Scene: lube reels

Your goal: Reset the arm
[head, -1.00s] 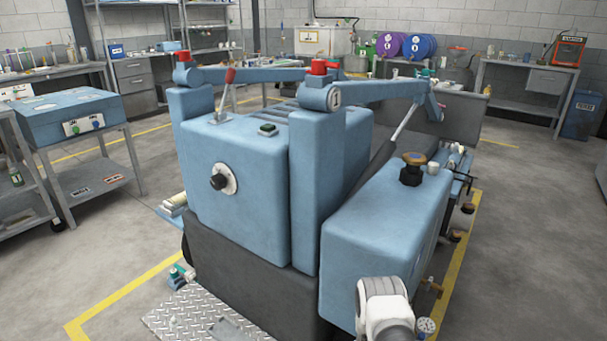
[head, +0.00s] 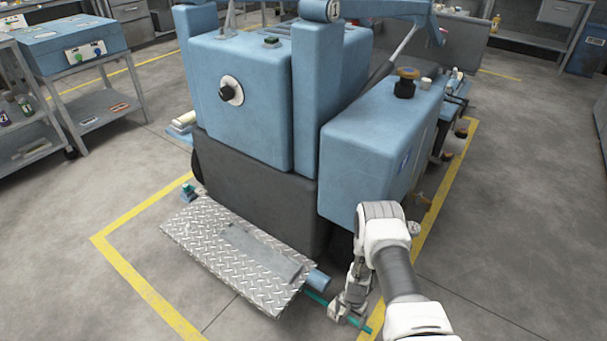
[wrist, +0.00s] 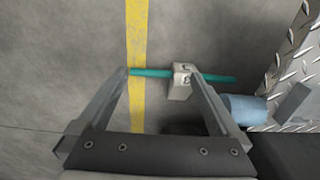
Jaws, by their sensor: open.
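My arm reaches down at the right front of the blue machine (head: 240,110) in the head view. My gripper (head: 345,311) is low, just right of the diamond-plate step. In the wrist view my gripper (wrist: 161,73) is open, its two fingers spread apart. A thin teal rod (wrist: 150,73) crosses the view at the fingertips and also shows in the head view (head: 318,298). A small pale block with dark marks (wrist: 181,85) sits at the rod, beside the right finger. Whether a finger touches the block or rod I cannot tell.
The diamond-plate step (head: 215,250) lies left of my gripper, with a blue cylinder end (wrist: 245,108) near it. A yellow floor line (wrist: 137,40) runs beneath the fingers. A blue box on a cart (head: 75,45) stands at the left. The floor at right is open.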

